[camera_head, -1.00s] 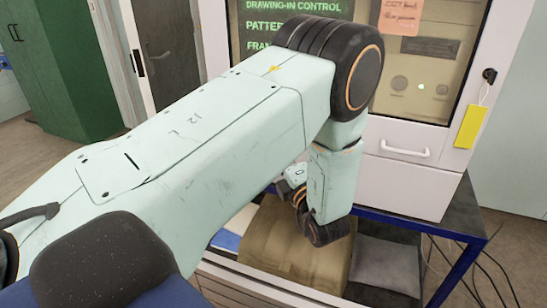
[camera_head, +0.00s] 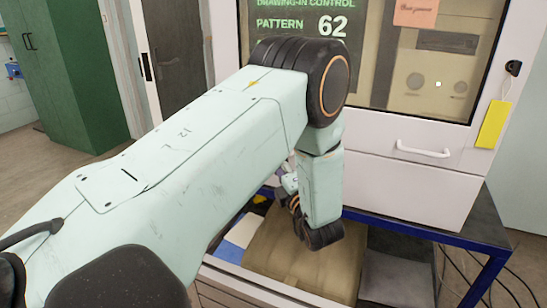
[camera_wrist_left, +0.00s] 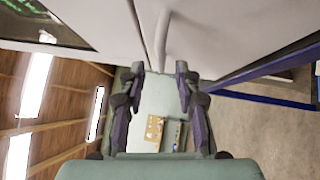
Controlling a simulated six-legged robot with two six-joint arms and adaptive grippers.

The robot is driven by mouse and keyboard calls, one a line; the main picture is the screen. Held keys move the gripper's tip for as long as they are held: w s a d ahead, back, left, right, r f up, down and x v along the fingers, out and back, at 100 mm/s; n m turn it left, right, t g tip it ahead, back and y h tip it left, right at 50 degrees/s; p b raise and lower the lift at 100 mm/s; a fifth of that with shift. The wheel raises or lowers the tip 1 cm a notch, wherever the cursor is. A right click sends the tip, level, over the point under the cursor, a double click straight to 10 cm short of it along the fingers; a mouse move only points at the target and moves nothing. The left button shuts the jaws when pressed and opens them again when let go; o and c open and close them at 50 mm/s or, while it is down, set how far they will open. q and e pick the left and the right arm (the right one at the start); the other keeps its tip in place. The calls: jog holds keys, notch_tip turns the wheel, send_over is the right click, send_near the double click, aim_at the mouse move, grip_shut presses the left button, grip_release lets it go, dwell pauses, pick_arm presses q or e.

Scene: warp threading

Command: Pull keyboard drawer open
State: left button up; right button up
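The keyboard drawer (camera_head: 405,178) is a white panel low on the cabinet front, below the display window. It looks closed in the head view. Its white bar handle (camera_head: 424,150) is near the top edge of the panel. The handle also shows at the top of the left wrist view (camera_wrist_left: 163,38). My left gripper (camera_wrist_left: 160,70) has its two dark fingers spread apart with nothing between them. The handle lies ahead of the fingertips, apparently clear of them. In the head view my left arm hides most of this gripper. My right gripper is in neither current view.
A yellow tag (camera_head: 492,124) hangs right of the drawer. A blue-edged table (camera_head: 450,236) is under the cabinet. A tan bag-like object (camera_head: 300,258) sits below my left wrist. A green cabinet (camera_head: 70,75) stands at the left. Cables lie on the floor at right.

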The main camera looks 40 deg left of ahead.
pick_arm(q)
jog(key=x, duration=0.3)
jog(key=shift+a, duration=0.1)
jog(key=shift+w, duration=0.1)
jog(key=c, duration=0.6)
grip_shut()
